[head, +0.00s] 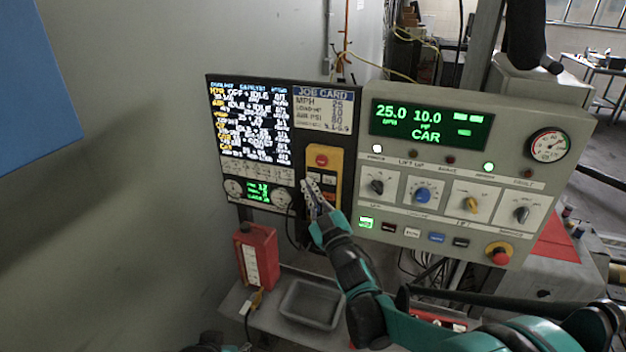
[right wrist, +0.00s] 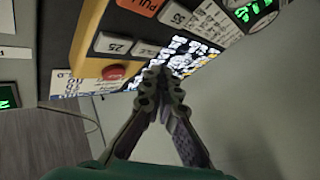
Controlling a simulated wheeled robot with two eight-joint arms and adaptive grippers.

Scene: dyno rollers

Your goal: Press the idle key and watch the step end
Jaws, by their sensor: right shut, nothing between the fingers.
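A yellow key box (head: 337,160) hangs between the dark screen board (head: 264,84) and the grey console (head: 565,115). It has a red button (head: 321,160) and pale keys. In the right wrist view, its keys include one marked 25 (right wrist: 113,45) and a pale key (right wrist: 146,50) whose label I cannot read. In the right wrist view the tips (right wrist: 160,74) are close to the unread key; contact is unclear. No idle label is readable.
The console display (head: 431,124) reads 25.0, 10.0 and CAR. Below it are knobs, several small keys, one lit green (head: 366,222), and a red stop button (head: 499,255). A red container (head: 256,257) and a grey tray (head: 312,303) stand below the board.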

